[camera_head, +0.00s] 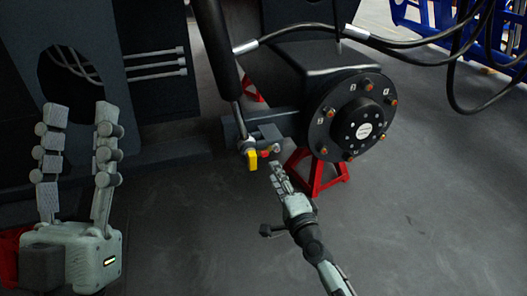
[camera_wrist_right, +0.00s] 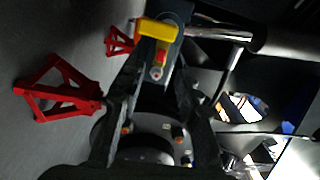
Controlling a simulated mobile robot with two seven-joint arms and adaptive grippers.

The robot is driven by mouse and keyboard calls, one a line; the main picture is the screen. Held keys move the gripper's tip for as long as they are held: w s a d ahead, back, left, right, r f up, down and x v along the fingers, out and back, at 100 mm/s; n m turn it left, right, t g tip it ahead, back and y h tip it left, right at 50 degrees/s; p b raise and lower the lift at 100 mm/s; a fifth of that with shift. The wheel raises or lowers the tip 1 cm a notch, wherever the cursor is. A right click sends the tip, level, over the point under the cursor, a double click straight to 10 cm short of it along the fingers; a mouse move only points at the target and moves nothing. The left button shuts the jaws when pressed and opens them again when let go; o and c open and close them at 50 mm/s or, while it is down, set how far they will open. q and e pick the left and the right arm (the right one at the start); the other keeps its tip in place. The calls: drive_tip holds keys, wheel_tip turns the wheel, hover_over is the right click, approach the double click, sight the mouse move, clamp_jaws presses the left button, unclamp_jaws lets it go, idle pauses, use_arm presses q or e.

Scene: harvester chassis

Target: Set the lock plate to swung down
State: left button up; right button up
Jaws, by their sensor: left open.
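The yellow plate (camera_head: 252,160), which I take to be the lock plate, hangs at the lower end of the black cylinder, beside a small red part (camera_head: 265,154). In the right wrist view the yellow plate (camera_wrist_right: 156,29) lies just beyond the fingertips, with the red part (camera_wrist_right: 161,55) and a round pin end below it. My right gripper (camera_head: 275,168) is just below and right of the plate; in its wrist view its two fingers (camera_wrist_right: 159,70) stand apart, with no clear grip on anything. My left gripper (camera_head: 80,112) is open and empty at the far left.
A round black hub (camera_head: 350,115) with orange bolts is right of the plate, above a red jack stand (camera_head: 318,175). The black cylinder (camera_head: 218,50) rises above the plate. Black hoses (camera_head: 400,42) loop at upper right. The floor in front is clear.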

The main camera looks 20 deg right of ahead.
sight(266, 156)
drive_tip(key=shift+w+a+b, duration=0.1)
drive_tip(key=shift+w+b, duration=0.2)
drive_tip(key=shift+w, duration=3.15)
clamp_jaws()
